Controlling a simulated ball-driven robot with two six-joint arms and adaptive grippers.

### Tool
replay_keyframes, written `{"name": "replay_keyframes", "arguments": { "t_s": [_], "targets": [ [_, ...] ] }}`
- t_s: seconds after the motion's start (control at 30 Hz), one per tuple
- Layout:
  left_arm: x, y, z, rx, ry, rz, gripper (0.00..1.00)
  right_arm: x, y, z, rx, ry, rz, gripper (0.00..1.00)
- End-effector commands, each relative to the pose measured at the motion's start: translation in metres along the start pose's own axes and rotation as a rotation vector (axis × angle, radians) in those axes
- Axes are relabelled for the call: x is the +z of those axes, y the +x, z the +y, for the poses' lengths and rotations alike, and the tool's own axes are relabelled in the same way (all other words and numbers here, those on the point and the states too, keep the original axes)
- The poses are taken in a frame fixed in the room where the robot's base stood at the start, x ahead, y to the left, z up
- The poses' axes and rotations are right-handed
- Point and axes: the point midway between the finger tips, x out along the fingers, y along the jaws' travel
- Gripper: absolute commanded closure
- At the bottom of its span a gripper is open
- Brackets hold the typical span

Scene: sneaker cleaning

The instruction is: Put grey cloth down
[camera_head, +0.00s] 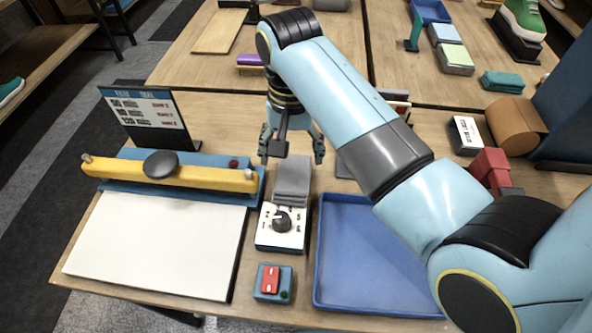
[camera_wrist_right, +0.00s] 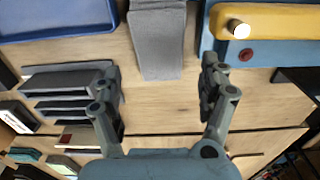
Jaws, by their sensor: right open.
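The grey cloth (camera_head: 292,183) lies as a flat, folded strip on the wooden table, just behind the white-topped dial box. It also shows in the right wrist view (camera_wrist_right: 157,42), top centre. My right gripper (camera_head: 292,150) is open and empty, pointing down, with its fingers apart near the far end of the cloth. In the right wrist view its two fingers (camera_wrist_right: 160,72) stand either side of the cloth's near end, apart from it. My left gripper is not in view.
The dial box (camera_head: 281,228) stands in front of the cloth, with a small red-switch box (camera_head: 273,282) nearer. A blue tray (camera_head: 370,295) lies right. A press with a yellow bar (camera_head: 205,177) and white board (camera_head: 160,240) lie left. Grey slabs (camera_wrist_right: 72,95) show in the wrist view.

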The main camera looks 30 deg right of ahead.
Motion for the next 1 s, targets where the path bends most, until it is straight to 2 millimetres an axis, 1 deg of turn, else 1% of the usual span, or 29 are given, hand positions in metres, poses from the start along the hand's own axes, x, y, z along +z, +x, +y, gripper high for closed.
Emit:
{"name": "replay_keyframes", "arguments": {
  "t_s": [0.03, 0.17, 0.37, 0.5, 0.6, 0.7, 0.93, 1.0],
  "targets": [
    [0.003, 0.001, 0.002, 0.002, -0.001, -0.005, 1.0, 0.001, 0.01, 0.001, 0.003, 0.0, -0.003, 0.23],
    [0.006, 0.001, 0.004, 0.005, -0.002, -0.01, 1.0, 0.0, 0.031, 0.0, 0.001, 0.0, -0.002, 0.23],
    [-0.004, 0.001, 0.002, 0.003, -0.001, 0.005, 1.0, 0.0, 0.047, 0.001, 0.0, -0.001, -0.002, 0.23],
    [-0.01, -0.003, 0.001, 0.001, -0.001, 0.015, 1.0, -0.001, 0.068, 0.004, 0.003, -0.002, -0.002, 0.23],
    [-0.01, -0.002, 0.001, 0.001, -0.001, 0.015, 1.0, -0.001, 0.084, 0.004, 0.002, -0.002, -0.001, 0.23],
    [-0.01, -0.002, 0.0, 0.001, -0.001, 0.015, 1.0, -0.001, 0.091, 0.004, 0.0, -0.001, 0.0, 0.23],
    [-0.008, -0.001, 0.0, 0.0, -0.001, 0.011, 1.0, -0.001, 0.093, 0.003, -0.001, -0.001, 0.001, 0.23],
    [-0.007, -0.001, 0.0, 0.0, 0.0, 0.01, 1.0, -0.001, 0.093, 0.003, -0.001, -0.001, 0.001, 0.32]
  ]
}}
